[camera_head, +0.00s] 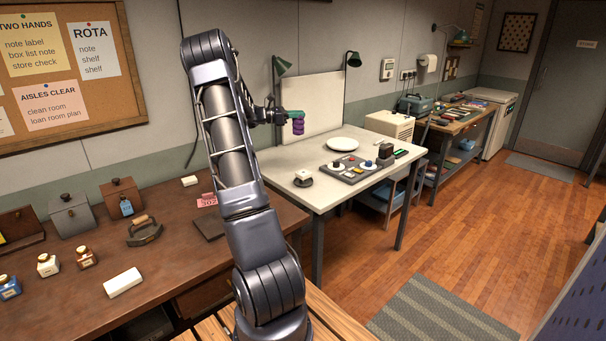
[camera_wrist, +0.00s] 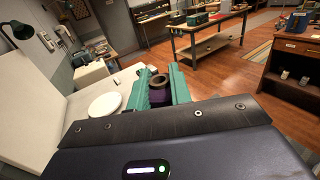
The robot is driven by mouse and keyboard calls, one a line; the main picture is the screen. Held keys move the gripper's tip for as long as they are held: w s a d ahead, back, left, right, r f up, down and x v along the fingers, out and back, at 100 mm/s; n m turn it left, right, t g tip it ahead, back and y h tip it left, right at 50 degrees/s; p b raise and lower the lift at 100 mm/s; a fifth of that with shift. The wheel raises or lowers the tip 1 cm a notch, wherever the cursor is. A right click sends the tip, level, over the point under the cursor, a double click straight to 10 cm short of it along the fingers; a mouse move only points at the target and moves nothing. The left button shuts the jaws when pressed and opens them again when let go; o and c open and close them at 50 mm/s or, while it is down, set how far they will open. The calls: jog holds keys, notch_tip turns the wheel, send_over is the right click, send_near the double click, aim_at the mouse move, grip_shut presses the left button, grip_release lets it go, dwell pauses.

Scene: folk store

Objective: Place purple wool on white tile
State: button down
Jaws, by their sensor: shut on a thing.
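My gripper (camera_head: 296,115), with green fingers, is shut on the purple wool (camera_head: 298,127), a ridged purple roll hanging in the air above the pale table. In the wrist view the purple wool (camera_wrist: 158,97) shows between the green fingers (camera_wrist: 160,82), with a brown ring at its end. A flat white block (camera_head: 123,282) lies on the brown desk at the lower left, and a smaller white block (camera_head: 190,181) lies near the desk's back. I cannot tell which white piece is the white tile. The wool touches neither.
The pale table (camera_head: 295,203) bears a white round plate (camera_head: 342,144), a grey tray (camera_head: 347,178) with small knobbed pieces, a dark saucer (camera_head: 303,183) with a white piece, and a dark box (camera_head: 386,151). Bottles and boxes crowd the brown desk.

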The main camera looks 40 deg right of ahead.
jog(key=shift+s+d+r, duration=0.15)
jog(key=shift+d, duration=0.45)
jog(key=shift+s+d+r, duration=0.1)
jog(key=shift+d+r, duration=0.05)
jog(key=shift+d, duration=0.4)
notch_tip(320, 180, down, 20)
jog(key=shift+d+r, duration=0.1)
jog(key=shift+d, duration=0.05)
jog(key=c, duration=1.3)
grip_release()
